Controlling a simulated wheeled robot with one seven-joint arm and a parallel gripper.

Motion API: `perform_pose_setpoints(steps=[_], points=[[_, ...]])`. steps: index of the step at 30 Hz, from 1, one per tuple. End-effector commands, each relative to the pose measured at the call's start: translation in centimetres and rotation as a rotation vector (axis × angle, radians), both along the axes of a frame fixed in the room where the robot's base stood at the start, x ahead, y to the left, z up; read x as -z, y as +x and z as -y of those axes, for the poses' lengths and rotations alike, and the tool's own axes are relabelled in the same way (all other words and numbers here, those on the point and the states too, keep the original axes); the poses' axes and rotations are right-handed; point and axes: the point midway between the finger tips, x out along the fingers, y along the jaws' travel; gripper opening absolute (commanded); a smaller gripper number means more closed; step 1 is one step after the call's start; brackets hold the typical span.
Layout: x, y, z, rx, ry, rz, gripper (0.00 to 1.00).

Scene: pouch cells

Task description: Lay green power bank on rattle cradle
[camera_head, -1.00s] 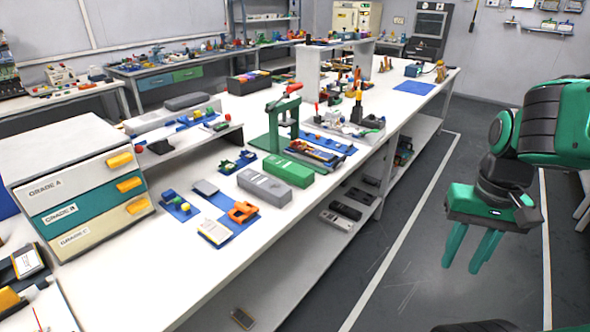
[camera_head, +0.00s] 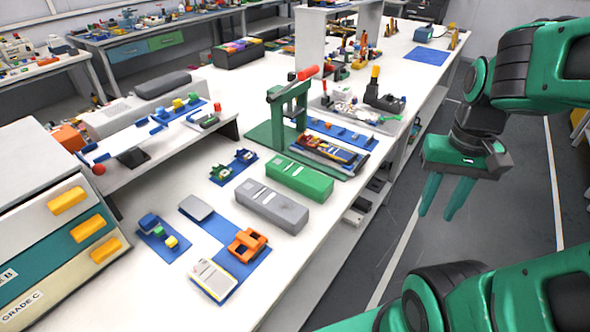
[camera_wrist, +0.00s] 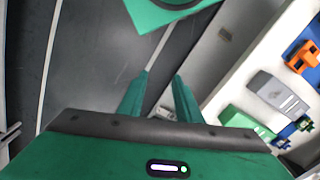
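The green power bank (camera_head: 298,178) is a long block lying flat on the white table, beside a grey block (camera_head: 272,207) of similar shape. In the wrist view the green power bank (camera_wrist: 240,119) is at the right, partly hidden by my gripper body. An orange open frame (camera_head: 247,246), possibly the rattle cradle, lies empty on a blue mat (camera_head: 229,231) nearer the front; it also shows in the wrist view (camera_wrist: 303,58). My gripper (camera_head: 436,212) is open and empty, fingers pointing down, over the aisle to the right of the table, apart from everything.
A green press stand (camera_head: 277,130) with a red-tipped lever stands just behind the power bank. A white and yellow cell pack (camera_head: 213,279) and a grey pad (camera_head: 196,208) lie by the orange frame. A drawer cabinet (camera_head: 55,235) is at the left.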

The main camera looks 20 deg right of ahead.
Motion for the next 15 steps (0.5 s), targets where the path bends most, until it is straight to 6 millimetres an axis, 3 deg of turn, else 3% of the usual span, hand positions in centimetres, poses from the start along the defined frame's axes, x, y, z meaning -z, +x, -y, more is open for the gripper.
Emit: perform_pose_setpoints(steps=[7,12,15], points=[[0.0,0.0,0.0,0.000,0.000,0.000,0.31],[-0.6,-0.2,-0.1,-0.043,-0.008,0.024,0.69],[-0.6,2.9,-0.5,-0.158,-0.028,0.051,0.72]])
